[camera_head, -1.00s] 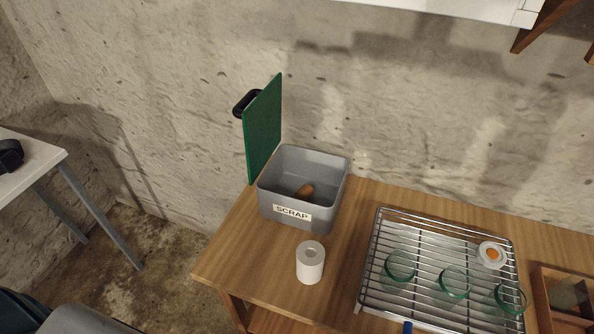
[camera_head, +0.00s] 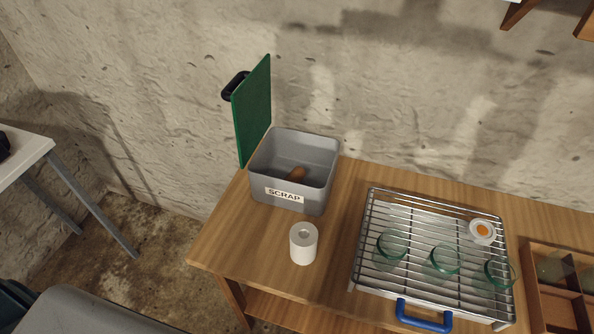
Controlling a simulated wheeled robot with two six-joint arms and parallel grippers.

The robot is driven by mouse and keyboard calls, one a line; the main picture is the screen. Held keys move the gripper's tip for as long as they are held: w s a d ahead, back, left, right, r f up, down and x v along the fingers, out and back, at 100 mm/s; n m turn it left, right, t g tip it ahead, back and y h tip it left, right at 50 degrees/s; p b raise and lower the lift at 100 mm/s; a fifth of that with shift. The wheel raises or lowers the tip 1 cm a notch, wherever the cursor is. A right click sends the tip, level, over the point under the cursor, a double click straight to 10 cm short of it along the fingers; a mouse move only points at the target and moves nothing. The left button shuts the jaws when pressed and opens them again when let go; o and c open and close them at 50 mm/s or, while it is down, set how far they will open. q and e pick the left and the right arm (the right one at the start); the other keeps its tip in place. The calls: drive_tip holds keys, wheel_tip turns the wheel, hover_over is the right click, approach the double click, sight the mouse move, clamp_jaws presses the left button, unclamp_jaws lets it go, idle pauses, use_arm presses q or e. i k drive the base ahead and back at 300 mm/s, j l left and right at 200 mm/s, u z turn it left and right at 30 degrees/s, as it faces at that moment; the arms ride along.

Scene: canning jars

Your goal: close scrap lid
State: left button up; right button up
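The grey scrap bin (camera_head: 290,205), labelled SCRAP, stands on the wooden table at its left end. Its green lid (camera_head: 254,110) stands open and upright at the bin's left side. A black handle (camera_head: 235,86) sticks out from the lid's outer, left face. A brown piece of scrap (camera_head: 297,174) lies inside the bin. Neither gripper shows in the head view.
A white roll (camera_head: 303,243) stands in front of the bin on the wooden table (camera_head: 235,230). A wire rack (camera_head: 385,200) with several glass jars and a blue handle (camera_head: 424,318) is to the right. A wooden divided box (camera_head: 537,290) is at far right. A white table (camera_head: 28,150) stands at left.

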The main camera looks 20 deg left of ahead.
sight(251, 102)
drive_tip(key=j+z, duration=0.3)
drive_tip(key=j, duration=0.95)
drive_tip(key=j+z, duration=0.25)
drive_tip(key=j, duration=0.95)
drive_tip(key=k, duration=0.05)
